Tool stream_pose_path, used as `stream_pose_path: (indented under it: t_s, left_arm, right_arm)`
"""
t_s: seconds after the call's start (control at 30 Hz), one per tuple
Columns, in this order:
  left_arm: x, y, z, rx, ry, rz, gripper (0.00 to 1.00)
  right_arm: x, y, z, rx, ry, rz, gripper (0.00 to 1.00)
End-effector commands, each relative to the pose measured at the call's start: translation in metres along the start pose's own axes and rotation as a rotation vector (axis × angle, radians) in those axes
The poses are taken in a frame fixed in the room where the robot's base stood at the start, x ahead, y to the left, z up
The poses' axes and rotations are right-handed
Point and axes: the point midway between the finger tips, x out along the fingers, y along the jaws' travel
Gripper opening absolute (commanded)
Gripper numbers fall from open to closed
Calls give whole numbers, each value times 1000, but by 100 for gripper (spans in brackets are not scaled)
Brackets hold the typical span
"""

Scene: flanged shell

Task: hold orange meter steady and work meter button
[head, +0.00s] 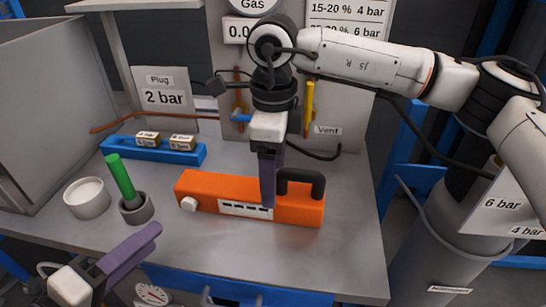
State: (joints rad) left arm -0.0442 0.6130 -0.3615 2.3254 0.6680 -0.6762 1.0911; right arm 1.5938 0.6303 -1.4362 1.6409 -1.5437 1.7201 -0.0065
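My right gripper (268,190) reaches down from above onto the meter, left of the handle. One purple finger lies against the front face and the other is hidden behind the meter. My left gripper (150,233) is at the lower left, below and left of the button and apart from it. Its purple fingers look together, with nothing seen between them.
A green-handled tool stands in a grey cup (138,208), next to a white cup (87,198). A blue tray (160,149) with two small blocks lies behind them. A grey cabinet wall (55,110) bounds the left. A panel with gauges and signs stands behind the meter.

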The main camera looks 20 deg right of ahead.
Motion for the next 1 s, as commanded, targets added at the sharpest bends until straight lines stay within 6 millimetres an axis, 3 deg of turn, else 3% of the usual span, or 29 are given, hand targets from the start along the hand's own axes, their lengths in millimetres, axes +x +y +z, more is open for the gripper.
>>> stream_pose_path:
  t_s: [0.3, 0.5, 0.77, 1.0]
  left_arm:
    - [0, 0, 0, 0, 0, 0, 31]
    - [0, 0, 0, 0, 0, 0, 31]
    - [0, 0, 0, 0, 0, 0, 31]
    - [0, 0, 0, 0, 0, 0, 31]
  right_arm:
    - [53, 1, 0, -1, 0, 3, 73]
    - [65, 1, 0, -1, -2, 2, 73]
    - [67, 0, 0, -1, -2, 2, 73]
    - [66, 0, 0, -1, -3, 2, 36]
